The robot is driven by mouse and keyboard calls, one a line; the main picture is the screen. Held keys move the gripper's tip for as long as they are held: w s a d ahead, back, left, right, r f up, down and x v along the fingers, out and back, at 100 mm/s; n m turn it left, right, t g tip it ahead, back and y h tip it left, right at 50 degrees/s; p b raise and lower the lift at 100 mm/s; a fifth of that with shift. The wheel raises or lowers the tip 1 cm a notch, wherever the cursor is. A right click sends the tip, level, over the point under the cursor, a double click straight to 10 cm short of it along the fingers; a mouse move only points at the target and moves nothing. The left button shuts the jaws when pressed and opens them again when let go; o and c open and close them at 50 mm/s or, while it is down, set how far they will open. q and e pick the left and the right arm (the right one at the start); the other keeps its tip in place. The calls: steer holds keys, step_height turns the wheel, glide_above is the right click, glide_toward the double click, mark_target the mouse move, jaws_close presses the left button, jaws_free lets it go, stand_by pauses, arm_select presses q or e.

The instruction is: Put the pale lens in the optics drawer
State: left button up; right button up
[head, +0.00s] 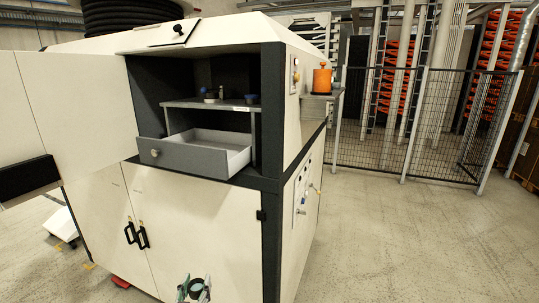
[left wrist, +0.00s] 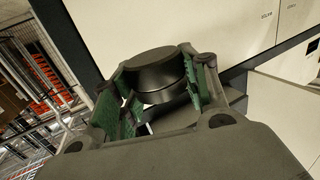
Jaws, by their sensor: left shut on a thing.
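My left gripper (head: 195,290) is at the bottom of the head view, in front of the cabinet's lower doors. It is shut on a dark round piece, which shows in the left wrist view (left wrist: 155,76) as a short black cylinder between green-padded fingers. A grey drawer (head: 185,158) is pulled open in the cabinet's upper bay, above and apart from the gripper. No label on it is readable. My right gripper is not in view.
A shelf (head: 215,104) above the drawer holds a few small blue and metallic parts. The upper-left cabinet door (head: 75,110) stands open. An orange container (head: 322,80) sits on a side ledge. A mesh fence (head: 400,125) is behind, with clear floor at right.

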arm_select(q)
steer(key=s+f, duration=0.4)
steer(key=f, duration=0.1)
steer(key=shift+s+f, duration=0.35)
steer(key=shift+f, duration=0.05)
steer(key=shift+r, duration=0.1)
stand_by(1.7)
steer(key=d+r+m+g+h, duration=0.2)
steer(key=d+r+m+h, duration=0.2)
steer(key=d+r, duration=0.3)
steer(key=s+d+r+m+g+h, duration=0.1)
steer(key=d+r+m+h, duration=0.3)
steer(key=r, duration=1)
steer(key=shift+d+r+g+h, duration=0.25)
steer(key=shift+d+g+h, duration=0.25)
steer(key=shift+d+h, duration=1.3)
steer(key=shift+d, duration=0.2)
